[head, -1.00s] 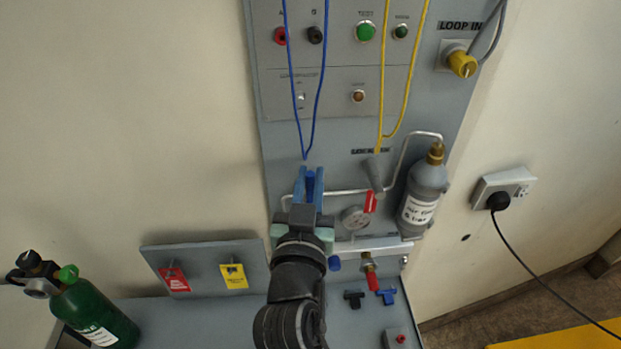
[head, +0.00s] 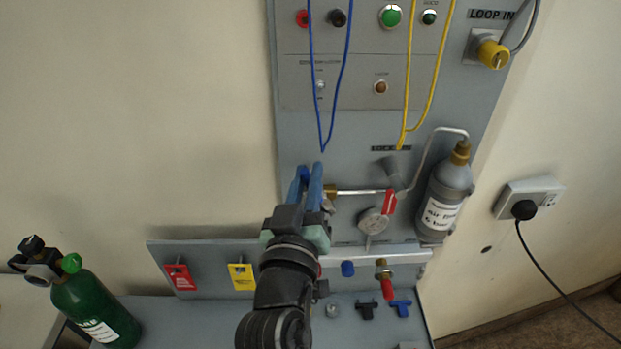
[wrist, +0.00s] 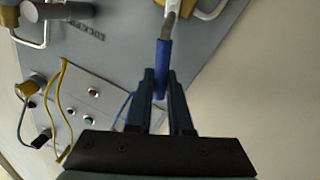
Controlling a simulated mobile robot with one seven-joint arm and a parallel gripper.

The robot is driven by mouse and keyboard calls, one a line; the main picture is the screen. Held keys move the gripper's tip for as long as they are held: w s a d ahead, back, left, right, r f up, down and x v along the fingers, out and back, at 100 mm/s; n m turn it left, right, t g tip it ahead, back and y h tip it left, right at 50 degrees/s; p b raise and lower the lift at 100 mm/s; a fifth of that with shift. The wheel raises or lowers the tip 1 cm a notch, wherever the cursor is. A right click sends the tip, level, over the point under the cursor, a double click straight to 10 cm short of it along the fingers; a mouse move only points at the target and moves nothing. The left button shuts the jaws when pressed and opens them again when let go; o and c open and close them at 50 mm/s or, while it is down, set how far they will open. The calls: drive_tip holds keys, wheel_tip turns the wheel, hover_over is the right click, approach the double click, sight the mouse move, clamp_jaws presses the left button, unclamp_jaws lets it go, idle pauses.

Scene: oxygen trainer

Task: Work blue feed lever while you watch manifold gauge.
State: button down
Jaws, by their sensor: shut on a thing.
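My gripper (head: 307,178) is at the lower left of the grey panel, its blue-grey fingers pointing up. In the wrist view, my gripper (wrist: 160,82) is shut on the blue feed lever (wrist: 163,58), whose sleeve lies between the fingertips. A pale metal shank runs up from the sleeve. In the head view I cannot clearly tell the lever from the fingers.
Blue (head: 321,130) and yellow (head: 407,125) cords hang above. Red (head: 180,277) and yellow (head: 241,277) tags and a green cylinder (head: 94,310) are lower left.

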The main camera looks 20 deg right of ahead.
drive_tip(key=c, duration=0.8)
unclamp_jaws()
drive_tip(key=shift+c, duration=0.2)
drive_tip(key=r+b+v, duration=0.1)
drive_tip(key=b+v, duration=0.3)
drive_tip(key=v, duration=0.9)
drive_tip(key=shift+f+b, duration=0.3)
drive_tip(key=shift+f, duration=0.15)
